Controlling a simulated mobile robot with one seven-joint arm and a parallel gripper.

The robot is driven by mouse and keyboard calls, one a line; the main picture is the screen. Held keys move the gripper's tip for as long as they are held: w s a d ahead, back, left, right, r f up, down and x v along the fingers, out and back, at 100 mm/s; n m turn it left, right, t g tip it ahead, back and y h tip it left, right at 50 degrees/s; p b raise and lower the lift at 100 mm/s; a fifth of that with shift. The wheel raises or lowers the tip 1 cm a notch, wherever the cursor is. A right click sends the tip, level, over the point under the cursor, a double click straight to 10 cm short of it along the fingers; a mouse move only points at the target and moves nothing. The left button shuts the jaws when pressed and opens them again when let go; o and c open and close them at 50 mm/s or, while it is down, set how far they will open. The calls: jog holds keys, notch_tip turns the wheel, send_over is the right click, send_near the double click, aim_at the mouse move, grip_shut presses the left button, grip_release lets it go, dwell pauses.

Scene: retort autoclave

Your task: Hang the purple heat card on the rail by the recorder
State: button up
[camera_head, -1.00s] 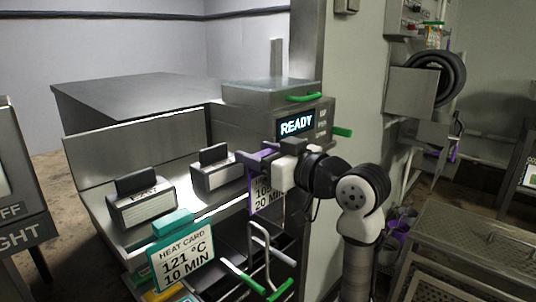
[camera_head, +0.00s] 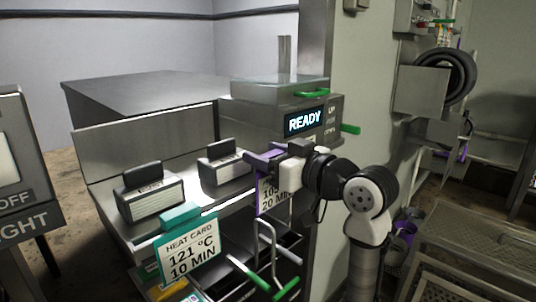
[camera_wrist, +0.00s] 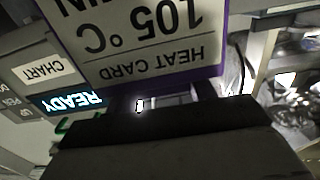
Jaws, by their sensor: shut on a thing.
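The purple-edged heat card (camera_head: 269,197), marked 105 °C and 20 MIN, hangs upright below my gripper (camera_head: 268,158). My gripper is shut on its purple top part. In the wrist view the card (camera_wrist: 140,38) appears upside down, with its white face and purple border filling the top. The unit with the lit READY display (camera_head: 305,122) stands just behind the gripper; a CHART label (camera_wrist: 37,72) shows beside that display in the wrist view. I cannot make out which bar is the recorder's rail; the gripper and card hide part of that area.
A teal-topped heat card (camera_head: 188,248), marked 121 °C and 10 MIN, hangs at the front left. Two dark-handled blocks (camera_head: 153,193) sit on the sloped ledge. Green-tipped wire bars (camera_head: 268,245) stick out below the held card. A wall post (camera_head: 350,120) rises to the right.

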jog(key=shift+f+b, duration=1.2)
jog(key=shift+f, duration=0.4)
dwell(0.4)
jog(key=o, duration=1)
jog(key=shift+o, duration=0.2)
jog(key=shift+d, duration=0.1)
jog(key=b+v, duration=0.3)
jog(key=v, duration=1)
jog(key=shift+s+d, duration=0.2)
jog(key=shift+s, duration=0.1)
